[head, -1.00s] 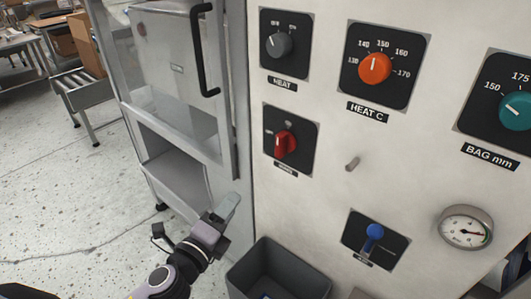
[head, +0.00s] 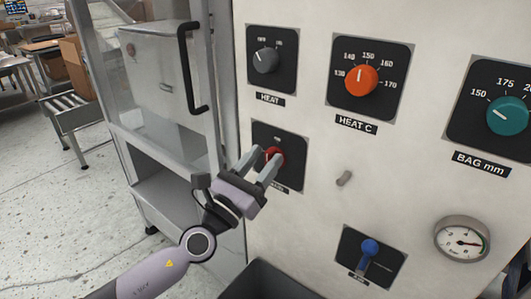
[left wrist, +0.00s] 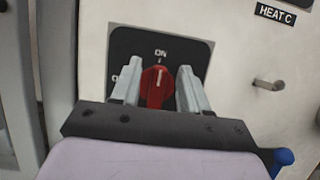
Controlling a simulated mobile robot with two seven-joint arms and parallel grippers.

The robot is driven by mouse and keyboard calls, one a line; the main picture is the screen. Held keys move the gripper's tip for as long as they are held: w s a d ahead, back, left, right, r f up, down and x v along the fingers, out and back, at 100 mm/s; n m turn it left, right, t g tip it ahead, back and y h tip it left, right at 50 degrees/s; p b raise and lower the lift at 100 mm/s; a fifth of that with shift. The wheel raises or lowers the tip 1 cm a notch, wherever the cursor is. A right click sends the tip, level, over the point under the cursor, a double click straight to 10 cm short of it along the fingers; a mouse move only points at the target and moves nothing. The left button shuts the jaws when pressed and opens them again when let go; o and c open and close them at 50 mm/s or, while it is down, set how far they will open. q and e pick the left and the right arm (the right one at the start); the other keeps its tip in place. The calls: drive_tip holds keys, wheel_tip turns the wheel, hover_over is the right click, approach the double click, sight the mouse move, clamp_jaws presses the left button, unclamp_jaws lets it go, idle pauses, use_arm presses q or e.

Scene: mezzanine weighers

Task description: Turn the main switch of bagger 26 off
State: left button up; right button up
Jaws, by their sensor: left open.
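The main switch is a red rotary knob (head: 275,153) on a black plate (head: 292,133) on the pale panel. In the left wrist view the red knob (left wrist: 157,86) has its white mark pointing up at the word ON; the OFF word at its left is mostly hidden by a finger. My left gripper (head: 267,157) is open at the knob, with one finger on each side of it. In the left wrist view gaps show between the fingers and the knob. The label under the plate is partly hidden by the gripper. My right gripper is not in view.
Above are the grey HEAT knob (head: 265,60) and orange HEAT C knob (head: 361,80). A metal peg (head: 344,178) sticks out right of the switch. A blue lever (head: 369,247) and gauge (head: 462,239) are lower right. A door with a black handle (head: 190,70) stands left.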

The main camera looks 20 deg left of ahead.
use_arm(q)
drive_tip(key=shift+w+d+r, duration=0.2)
drive_tip(key=shift+w, duration=0.35)
clamp_jaws()
